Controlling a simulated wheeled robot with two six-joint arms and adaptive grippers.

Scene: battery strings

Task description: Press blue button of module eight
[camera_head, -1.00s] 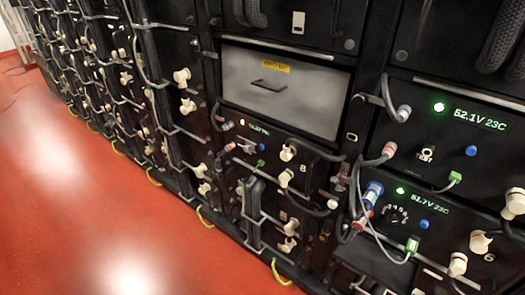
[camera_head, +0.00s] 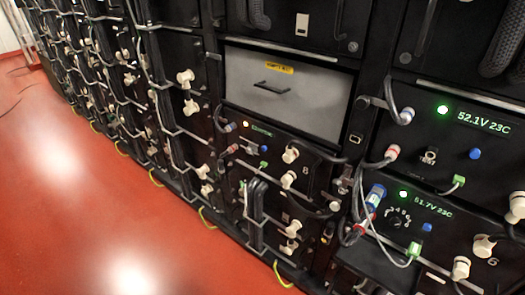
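Module eight (camera_head: 282,142) is a black unit below the grey drawer, with a pale "8" at its right side. Its small blue button (camera_head: 263,149) shows left of the cream connectors, just above a green plug (camera_head: 263,164). Neither of my grippers is in view.
A grey drawer (camera_head: 300,105) with a yellow label is above module eight. Modules at right have lit displays, blue buttons (camera_head: 475,154) and hanging cables (camera_head: 375,240). Cream connectors (camera_head: 290,155) stick out. The red floor (camera_head: 90,210) at left is clear.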

